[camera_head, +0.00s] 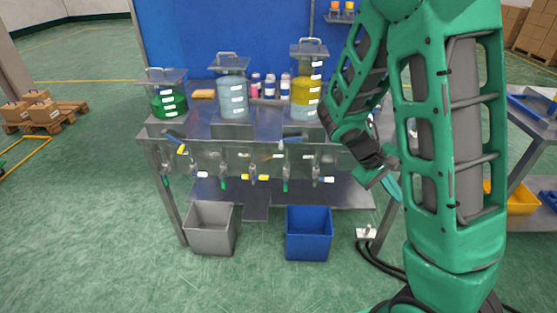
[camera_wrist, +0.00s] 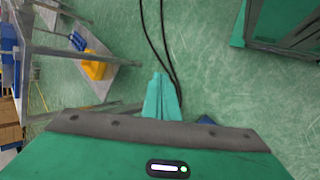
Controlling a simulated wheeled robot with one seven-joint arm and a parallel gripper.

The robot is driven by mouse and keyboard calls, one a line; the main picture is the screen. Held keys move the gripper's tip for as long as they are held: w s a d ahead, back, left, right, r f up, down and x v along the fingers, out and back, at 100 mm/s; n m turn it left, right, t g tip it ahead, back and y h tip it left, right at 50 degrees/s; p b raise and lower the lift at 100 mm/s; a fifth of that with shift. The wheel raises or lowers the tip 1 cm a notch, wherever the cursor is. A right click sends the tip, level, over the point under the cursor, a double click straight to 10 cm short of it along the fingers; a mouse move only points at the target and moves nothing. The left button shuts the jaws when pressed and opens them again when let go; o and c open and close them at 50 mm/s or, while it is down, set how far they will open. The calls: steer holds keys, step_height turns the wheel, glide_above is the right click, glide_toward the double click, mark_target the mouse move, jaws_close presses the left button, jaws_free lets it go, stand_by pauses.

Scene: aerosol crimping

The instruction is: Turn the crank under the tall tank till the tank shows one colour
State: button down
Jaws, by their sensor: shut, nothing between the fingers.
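The tall tank (camera_head: 306,92) stands at the right end of the row of tanks on the metal bench. It shows yellow above and pale blue below. Under it, on the bench front, is a crank with a blue arm (camera_head: 291,140); its exact shape is too small to tell. My gripper (camera_head: 391,188) is at the bench's right end, lower than the crank and well to its right, touching nothing that I can see. In the wrist view my gripper's teal fingers (camera_wrist: 161,90) are together and empty over the green floor.
A green tank (camera_head: 165,101) and a pale blue tank (camera_head: 232,96) stand to the left. Several taps line the bench front. A grey bin (camera_head: 210,229) and a blue bin (camera_head: 308,234) stand below. Dark cables lie on the floor at right. A yellow bin (camera_head: 522,202) sits farther right.

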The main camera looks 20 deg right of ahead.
steer(key=w+a+f+n+t+h, duration=0.35)
steer(key=w+n, duration=0.25)
steer(key=w, duration=0.2)
steer(key=w+a+f+n+t+h, duration=0.3)
steer(key=w+a+n+t+h, duration=0.15)
steer(key=w+n, duration=0.3)
steer(key=w+a+f+n+t+y, duration=0.2)
steer(key=w+a+n+t+y, duration=0.1)
steer(key=a+n+t, duration=0.3)
steer(key=w+a+f+n+t+y, duration=0.2)
steer(key=a+n+t+y, duration=0.1)
steer(key=a+n, duration=0.4)
steer(key=w+a+f+n+t+y, duration=0.3)
steer(key=a+n+t, duration=0.15)
steer(key=a, duration=0.35)
steer(key=w+d+r, duration=0.3)
steer(key=w+r, duration=0.4)
steer(key=w, duration=0.1)
steer(key=shift+w+d+t, duration=0.3)
steer(key=shift+w+t, duration=0.05)
steer(key=shift+w, duration=0.05)
steer(key=shift+a+r+m+h, duration=0.1)
steer(key=shift+r+m+h, duration=0.1)
steer(key=shift+m+h, duration=0.3)
